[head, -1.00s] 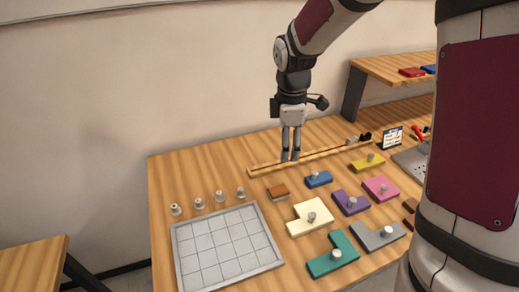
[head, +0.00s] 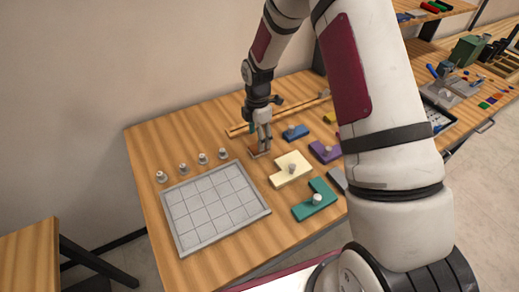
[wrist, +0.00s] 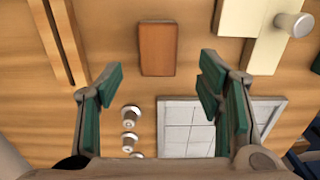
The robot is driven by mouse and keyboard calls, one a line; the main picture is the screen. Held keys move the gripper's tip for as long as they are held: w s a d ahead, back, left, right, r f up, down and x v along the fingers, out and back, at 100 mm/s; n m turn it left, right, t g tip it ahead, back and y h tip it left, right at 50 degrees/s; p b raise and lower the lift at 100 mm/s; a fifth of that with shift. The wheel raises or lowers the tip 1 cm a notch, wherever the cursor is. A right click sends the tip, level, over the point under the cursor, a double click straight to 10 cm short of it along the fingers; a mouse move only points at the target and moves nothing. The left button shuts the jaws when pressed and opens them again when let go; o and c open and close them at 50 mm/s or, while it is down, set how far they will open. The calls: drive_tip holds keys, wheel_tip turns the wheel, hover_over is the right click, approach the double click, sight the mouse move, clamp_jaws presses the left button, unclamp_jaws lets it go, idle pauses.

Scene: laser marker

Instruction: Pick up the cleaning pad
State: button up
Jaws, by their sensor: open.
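The cleaning pad appears to be the small brown block (wrist: 157,49), lying flat on the table. In the wrist view it sits at the upper middle, ahead of and between my open fingers (wrist: 160,78), with nothing gripped. In the head view my gripper (head: 262,140) points down at the brown block (head: 259,153) and partly covers it. The remaining height between fingertips and block is hard to judge.
A grey gridded tray (head: 228,223) lies in front, with several small metal knobs (head: 183,168) beside it. Cream (head: 281,176), teal (head: 309,207) and blue (head: 294,132) knobbed pieces lie to the right. A slotted wooden rail (head: 237,131) runs behind.

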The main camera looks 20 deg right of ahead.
drive_tip(key=shift+w+d+f+p, duration=0.1)
drive_tip(key=shift+f+p, duration=0.25)
drive_tip(key=shift+f, duration=1.1)
drive_tip(key=shift+w+d+f+p, duration=0.1)
drive_tip(key=shift+f+p, duration=0.25)
drive_tip(key=shift+f, duration=1.05)
drive_tip(key=shift+c, duration=0.6)
drive_tip(key=c, duration=1.2)
drive_tip(key=shift+r, duration=0.15)
drive_tip(key=shift+r+b, duration=0.85)
drive_tip(key=shift+r, duration=4.05)
